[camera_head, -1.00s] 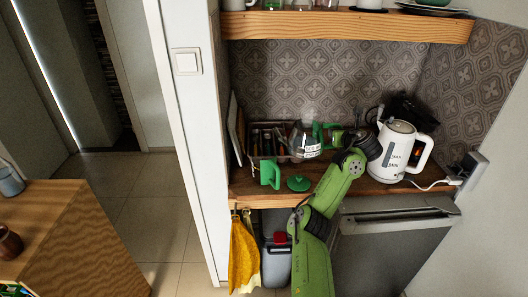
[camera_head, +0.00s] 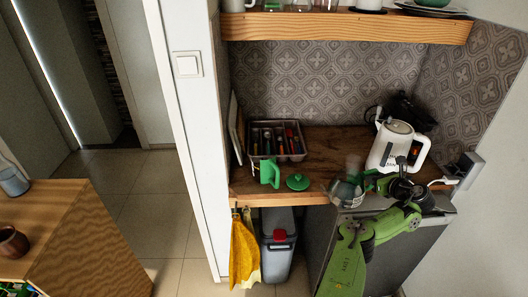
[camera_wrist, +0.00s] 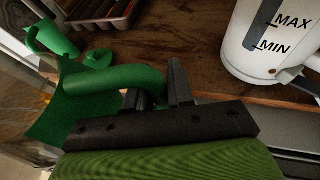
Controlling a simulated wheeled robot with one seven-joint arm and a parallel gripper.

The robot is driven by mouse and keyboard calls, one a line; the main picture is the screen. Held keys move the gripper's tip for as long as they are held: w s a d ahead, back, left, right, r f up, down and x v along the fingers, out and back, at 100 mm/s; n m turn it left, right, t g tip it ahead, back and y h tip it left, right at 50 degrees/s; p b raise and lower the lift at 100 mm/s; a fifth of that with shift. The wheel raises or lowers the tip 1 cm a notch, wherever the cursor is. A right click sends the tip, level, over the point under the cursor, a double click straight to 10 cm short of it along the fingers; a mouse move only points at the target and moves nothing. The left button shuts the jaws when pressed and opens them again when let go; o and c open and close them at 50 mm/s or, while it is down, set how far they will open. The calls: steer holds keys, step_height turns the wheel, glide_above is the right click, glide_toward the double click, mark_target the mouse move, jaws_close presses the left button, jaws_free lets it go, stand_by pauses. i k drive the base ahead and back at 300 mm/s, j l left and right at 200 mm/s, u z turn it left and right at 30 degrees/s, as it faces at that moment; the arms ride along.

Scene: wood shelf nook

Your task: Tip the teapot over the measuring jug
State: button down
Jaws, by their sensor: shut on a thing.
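My gripper (camera_wrist: 160,90) is shut on the green handle (camera_wrist: 115,80) of a clear glass vessel, which I take to be the teapot (camera_head: 346,195). It is held at the counter's front edge, and its glass body shows only partly at the left of the wrist view (camera_wrist: 22,75). I cannot tell its tilt clearly. A green vessel with a small side loop, possibly the measuring jug (camera_head: 269,174), stands on the counter left of the teapot, apart from it. It also shows at upper left in the wrist view (camera_wrist: 52,39). A green lid (camera_head: 298,182) lies between them.
A white electric kettle (camera_head: 397,148) stands behind and right of my gripper. A cutlery tray (camera_head: 277,157) sits at the back left of the wooden counter (camera_head: 335,145). The counter's middle is clear. A shelf (camera_head: 345,27) hangs above. A yellow cloth (camera_head: 243,255) and a bin (camera_head: 277,262) are below.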

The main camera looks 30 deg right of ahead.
mark_target(263, 157)
steer(key=i+l, duration=0.15)
steer(key=i, duration=0.35)
steer(key=i+l, duration=0.1)
steer(key=i, duration=0.4)
